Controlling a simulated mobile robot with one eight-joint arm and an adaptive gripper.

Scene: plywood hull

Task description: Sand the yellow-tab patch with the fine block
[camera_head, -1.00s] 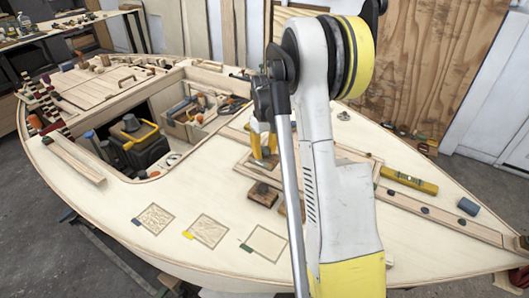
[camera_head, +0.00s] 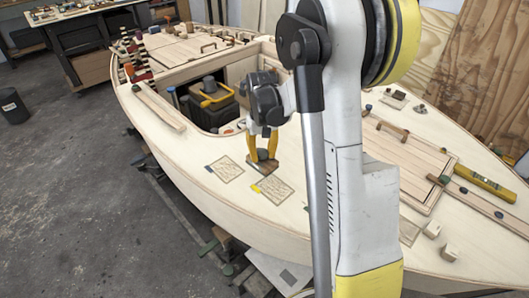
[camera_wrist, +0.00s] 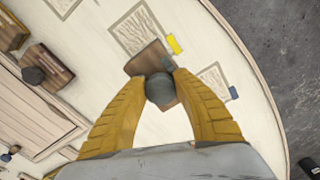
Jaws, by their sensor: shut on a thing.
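My gripper (camera_head: 262,152) has its yellow fingers shut on the dark round knob (camera_wrist: 160,88) of a brown wooden sanding block (camera_wrist: 149,58). The block also shows in the head view (camera_head: 263,168), at the upper edge of the yellow-tab patch (camera_head: 274,191). In the wrist view it overlaps the near edge of that patch (camera_wrist: 134,29), beside the yellow tab (camera_wrist: 174,44). I cannot tell whether the block touches the deck. The patch is a scribbled square with a dark outline. No grit marking is readable on the block.
A blue-tab patch (camera_head: 225,169) lies left of the yellow-tab one. Another knobbed block (camera_wrist: 48,66) stands on the deck at left in the wrist view. An open cockpit with a black and yellow toolbox (camera_head: 209,95) lies behind. A yellow level (camera_head: 485,184) lies at right.

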